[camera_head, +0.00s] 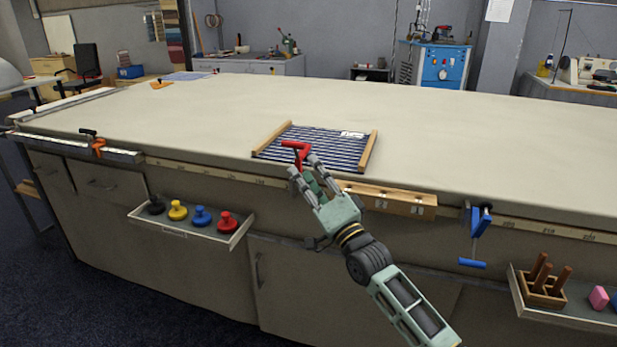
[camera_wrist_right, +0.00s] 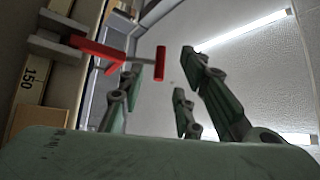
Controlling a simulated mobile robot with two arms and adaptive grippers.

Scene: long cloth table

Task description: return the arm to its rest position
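My right gripper (camera_head: 304,168) is at the table's front edge, with its arm coming in from the lower right. Its fingers are spread, with nothing gripped between them. A red clamp (camera_head: 296,145) is at the table edge just beyond the fingertips. In the right wrist view, the red clamp (camera_wrist_right: 98,49) reaches in from the left, and its red crossbar lies across the gap between the open fingers (camera_wrist_right: 160,85). I cannot tell whether the clamp touches a finger. My left gripper is not in view.
A striped cloth with wooden bars (camera_head: 279,136) lies on the table (camera_head: 480,140) behind the clamp. A wooden block (camera_head: 395,201) is at the front edge, right of the gripper. A blue clamp (camera_head: 479,222) and an orange clamp (camera_head: 98,146) are farther along. A tray (camera_head: 180,232) holds coloured knobs.

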